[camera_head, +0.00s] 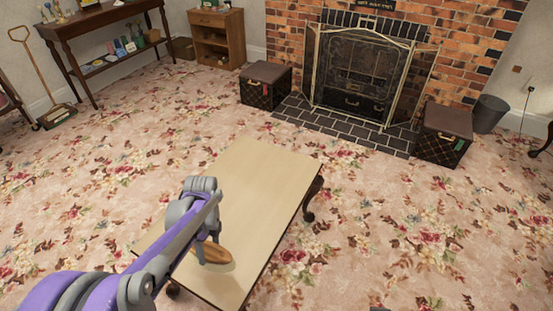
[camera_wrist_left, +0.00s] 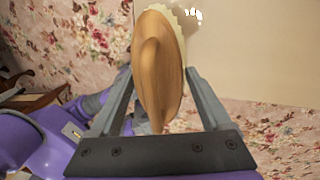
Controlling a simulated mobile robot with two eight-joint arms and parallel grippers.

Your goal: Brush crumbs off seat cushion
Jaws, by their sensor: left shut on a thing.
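My left gripper (camera_head: 205,248) is shut on a wooden brush (camera_head: 215,254) above the near part of a light wooden table. In the left wrist view, the brush (camera_wrist_left: 152,65) shows its smooth oval wooden back and handle between the fingers of my left gripper (camera_wrist_left: 158,75), with pale bristles (camera_wrist_left: 183,35) along its right edge. I cannot make out a seat cushion for certain; two dark patterned boxes, at left (camera_head: 266,85) and right (camera_head: 443,133) of the fireplace, have flat brown tops that look padded. No crumbs can be made out. My right gripper is not in view.
The low table (camera_head: 262,190) stands mid-room on floral carpet. The brick fireplace (camera_head: 465,40) has a folding screen (camera_head: 365,75) and dark tiled hearth (camera_head: 340,122). A bin (camera_head: 489,113) stands at right, a side table (camera_head: 100,22) at back left. Carpet beside the table looks clear.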

